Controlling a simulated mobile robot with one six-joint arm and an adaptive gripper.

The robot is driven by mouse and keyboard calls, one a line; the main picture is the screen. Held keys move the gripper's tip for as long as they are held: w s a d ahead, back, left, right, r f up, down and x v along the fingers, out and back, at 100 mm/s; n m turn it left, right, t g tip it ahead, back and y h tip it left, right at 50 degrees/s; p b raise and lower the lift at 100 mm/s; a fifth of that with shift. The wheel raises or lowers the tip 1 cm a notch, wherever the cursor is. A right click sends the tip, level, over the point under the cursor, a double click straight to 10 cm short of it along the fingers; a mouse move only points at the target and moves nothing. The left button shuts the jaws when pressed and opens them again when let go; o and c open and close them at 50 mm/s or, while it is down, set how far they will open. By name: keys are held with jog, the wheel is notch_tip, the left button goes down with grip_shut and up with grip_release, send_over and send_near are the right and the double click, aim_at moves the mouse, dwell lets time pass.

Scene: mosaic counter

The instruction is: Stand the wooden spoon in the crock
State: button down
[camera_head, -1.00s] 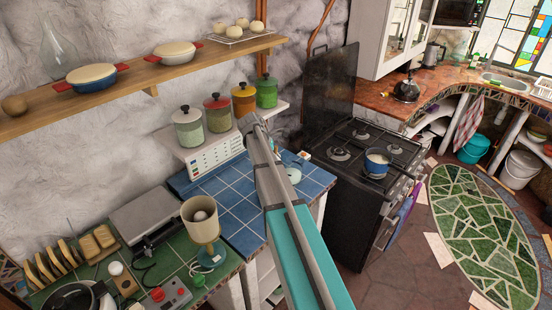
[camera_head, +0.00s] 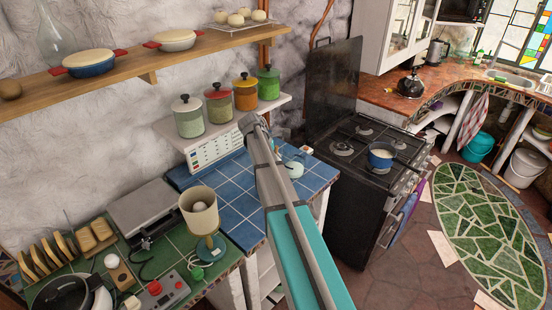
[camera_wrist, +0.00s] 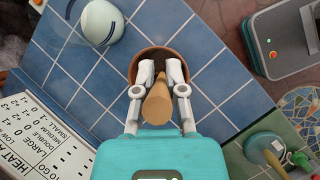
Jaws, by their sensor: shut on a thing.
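The wooden spoon (camera_wrist: 157,106) is gripped in the wrist view, with its blunt pale end towards the camera. Its far part points down at the mouth of a round brown crock (camera_wrist: 134,62) on the blue tiles. My gripper (camera_wrist: 160,76) is shut on the spoon, its fingertips over the crock's opening. The crock's inside is dark, and I cannot tell how deep the spoon reaches or whether it touches the crock. In the head view my arm hides the crock, the spoon and my gripper.
A white-and-glass round vessel (camera_wrist: 102,22) stands near the crock. A white labelled panel (camera_wrist: 45,140) is close by, and a teal-based lamp (camera_head: 200,215) stands at the counter edge. Lidded canisters (camera_head: 246,92) line the ledge behind. A black stove (camera_head: 360,190) is to the right.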

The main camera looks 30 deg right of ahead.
jog(key=c, duration=0.6)
grip_release()
jog(key=shift+c, duration=0.2)
jog(key=shift+o, duration=0.3)
jog(key=o, duration=0.6)
jog(key=shift+w+r, duration=0.1)
jog(key=shift+r, duration=0.05)
jog(key=shift+r+p, duration=4.85)
jog(key=shift+p, duration=0.2)
